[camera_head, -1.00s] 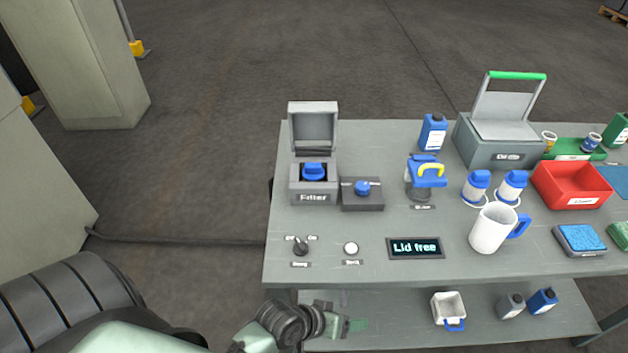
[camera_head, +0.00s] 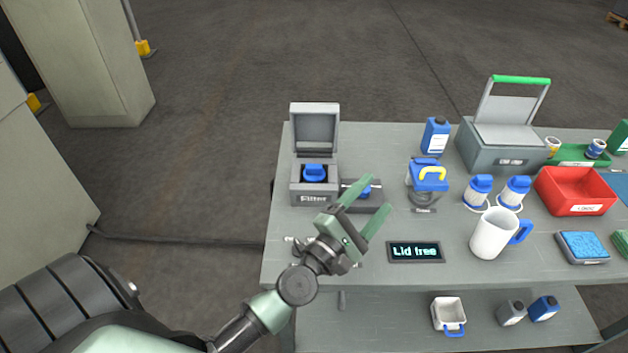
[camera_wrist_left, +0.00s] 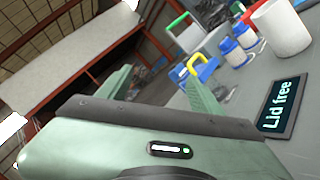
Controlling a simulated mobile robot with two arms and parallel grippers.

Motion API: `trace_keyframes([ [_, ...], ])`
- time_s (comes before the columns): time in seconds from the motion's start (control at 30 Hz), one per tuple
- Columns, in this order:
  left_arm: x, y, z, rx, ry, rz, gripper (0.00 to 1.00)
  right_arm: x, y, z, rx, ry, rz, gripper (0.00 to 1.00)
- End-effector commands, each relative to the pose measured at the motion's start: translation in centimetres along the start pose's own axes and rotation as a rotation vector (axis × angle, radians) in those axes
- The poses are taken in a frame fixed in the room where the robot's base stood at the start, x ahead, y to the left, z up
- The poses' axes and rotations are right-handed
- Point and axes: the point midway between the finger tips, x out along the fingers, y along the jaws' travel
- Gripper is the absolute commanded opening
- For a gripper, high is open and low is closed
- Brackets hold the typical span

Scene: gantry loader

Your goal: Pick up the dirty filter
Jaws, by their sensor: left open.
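The filter box (camera_head: 315,192), grey with its lid raised, stands at the table's left end. A blue-topped filter (camera_head: 314,173) sits inside it; I cannot tell from its look whether it is dirty. My left gripper (camera_head: 379,199) is open and empty above the table, to the right of and nearer than the filter box. Its fingers partly cover the small grey block with a blue knob (camera_head: 366,191). In the left wrist view the open fingers (camera_wrist_left: 160,90) show with nothing between them. The right gripper is not in view.
A "Lid free" display (camera_head: 415,252) lies to the right of my gripper. A blue container with a yellow handle (camera_head: 428,178), white mug (camera_head: 493,232), blue-capped bottles (camera_head: 478,192) and red bin (camera_head: 574,190) stand farther right. The filter box's raised lid (camera_head: 314,127) stands at its back.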

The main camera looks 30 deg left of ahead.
Motion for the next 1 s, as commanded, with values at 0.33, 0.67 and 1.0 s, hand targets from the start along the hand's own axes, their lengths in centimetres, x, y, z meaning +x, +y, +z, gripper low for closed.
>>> trace_keyframes([
  [0.33,-0.9,4.2,-15.1,-0.756,0.433,0.499,0.65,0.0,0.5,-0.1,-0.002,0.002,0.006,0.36],
  [0.67,0.0,4.8,-18.6,-0.837,0.493,0.572,0.65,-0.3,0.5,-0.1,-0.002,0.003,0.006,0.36],
  [1.0,3.7,5.4,-21.3,-0.834,0.492,0.571,0.65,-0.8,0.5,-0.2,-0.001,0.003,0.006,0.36],
])
